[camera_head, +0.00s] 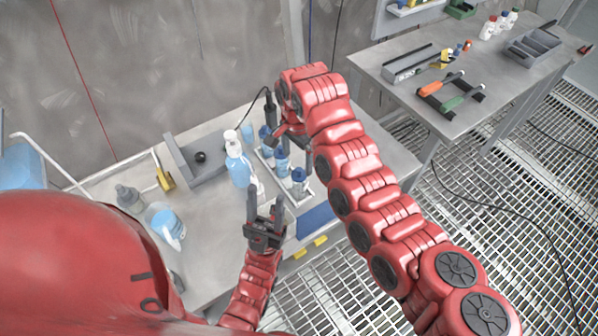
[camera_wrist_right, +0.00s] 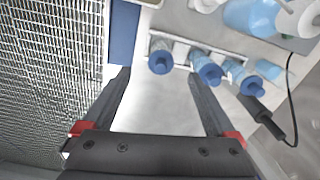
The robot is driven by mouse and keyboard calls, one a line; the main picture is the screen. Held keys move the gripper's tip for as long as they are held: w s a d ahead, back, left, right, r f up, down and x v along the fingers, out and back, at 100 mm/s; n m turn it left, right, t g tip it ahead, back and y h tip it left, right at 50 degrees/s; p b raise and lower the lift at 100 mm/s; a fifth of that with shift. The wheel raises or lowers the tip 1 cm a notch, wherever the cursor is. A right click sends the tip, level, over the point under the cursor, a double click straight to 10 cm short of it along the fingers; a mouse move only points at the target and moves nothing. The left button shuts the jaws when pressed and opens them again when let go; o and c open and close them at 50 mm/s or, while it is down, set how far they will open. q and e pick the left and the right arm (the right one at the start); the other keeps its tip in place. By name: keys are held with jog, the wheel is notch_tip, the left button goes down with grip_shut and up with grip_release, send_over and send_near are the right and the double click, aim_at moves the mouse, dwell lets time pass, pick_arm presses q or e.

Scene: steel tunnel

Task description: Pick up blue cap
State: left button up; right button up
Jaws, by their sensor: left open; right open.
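Several bottles with blue caps stand in a row in a white rack on the grey table. The nearest blue cap (camera_head: 299,175) also shows in the right wrist view (camera_wrist_right: 160,64). A middle blue cap (camera_head: 281,153) and a far one (camera_head: 264,131) show there too, as the middle cap (camera_wrist_right: 210,75) and the end cap (camera_wrist_right: 252,87). My right gripper (camera_wrist_right: 160,77) is open and empty over the table, with one cap in the gap ahead between its fingertips. My left gripper (camera_head: 264,196) is open and empty, left of the nearest bottle.
A blue spray bottle (camera_head: 238,166) stands close left of the rack. A jug with blue liquid (camera_head: 164,223) and a grey holder (camera_head: 190,155) are farther left. A dark tool with a cable (camera_wrist_right: 272,122) is near the rack. A second table (camera_head: 445,75) holds tools.

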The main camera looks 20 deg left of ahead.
aim_at(300, 169)
jog(key=shift+f, duration=0.6)
jog(key=shift+w+d+f+p, duration=0.15)
jog(key=shift+f+p, duration=0.3)
jog(key=shift+p, duration=0.3)
jog(key=f, duration=0.2)
jog(key=f+p, duration=0.1)
jog(key=shift+w+f+p, duration=0.2)
jog(key=shift+f+p, duration=0.1)
jog(key=shift+f, duration=0.05)
jog(key=shift+w+f, duration=0.1)
jog(key=shift+f, duration=0.25)
jog(key=shift+c, duration=0.2)
jog(key=c, duration=1.4)
jog(key=shift+r, duration=0.15)
